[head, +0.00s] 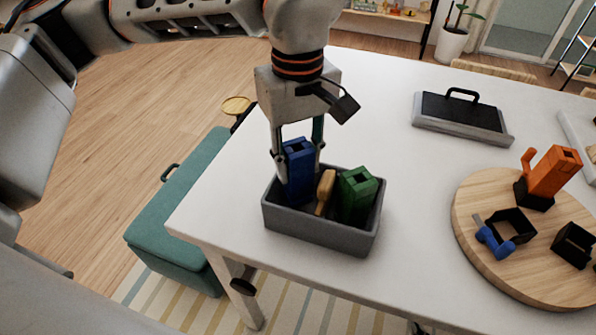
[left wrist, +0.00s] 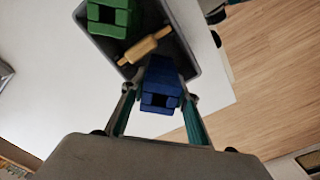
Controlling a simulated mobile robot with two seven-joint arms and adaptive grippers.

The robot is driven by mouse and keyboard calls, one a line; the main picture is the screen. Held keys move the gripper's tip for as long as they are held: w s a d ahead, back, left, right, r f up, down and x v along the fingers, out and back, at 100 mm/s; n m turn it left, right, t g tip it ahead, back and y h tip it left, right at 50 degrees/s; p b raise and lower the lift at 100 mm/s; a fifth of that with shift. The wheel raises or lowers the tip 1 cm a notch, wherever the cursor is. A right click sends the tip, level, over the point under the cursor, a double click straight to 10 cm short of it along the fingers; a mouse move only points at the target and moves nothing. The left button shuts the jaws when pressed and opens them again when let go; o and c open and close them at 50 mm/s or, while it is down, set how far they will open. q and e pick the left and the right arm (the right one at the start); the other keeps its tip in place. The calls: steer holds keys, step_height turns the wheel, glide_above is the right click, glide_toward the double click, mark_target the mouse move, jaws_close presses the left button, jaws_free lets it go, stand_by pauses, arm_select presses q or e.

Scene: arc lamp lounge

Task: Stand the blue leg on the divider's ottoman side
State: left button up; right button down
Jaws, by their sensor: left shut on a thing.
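My left gripper (head: 298,170) points down over the grey box (head: 318,232) and is shut on the blue leg (head: 299,165). The leg is upright, its lower part inside the box's left end, on the side towards the teal ottoman (head: 180,205). In the left wrist view the blue leg (left wrist: 161,86) sits between the two fingers. A tan divider piece (head: 325,192) lies across the box, between the blue leg and the green leg (head: 357,195), which stands at the right. The blue leg's foot is hidden, so I cannot tell whether it touches the box floor.
A round wooden board (head: 480,265) at the right holds an orange leg (head: 552,172), a small blue piece (head: 492,242) and black holders. A black-topped grey case (head: 462,115) stands further back. The white tabletop (head: 410,190) between box and board is clear.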

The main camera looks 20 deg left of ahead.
mark_target(298, 175)
arm_select(q)
steer(key=shift+f, duration=1.45)
steer(key=shift+f, duration=0.2)
steer(key=o, duration=1)
step_height(298, 175, up, 12)
steer(key=shift+r, duration=0.2)
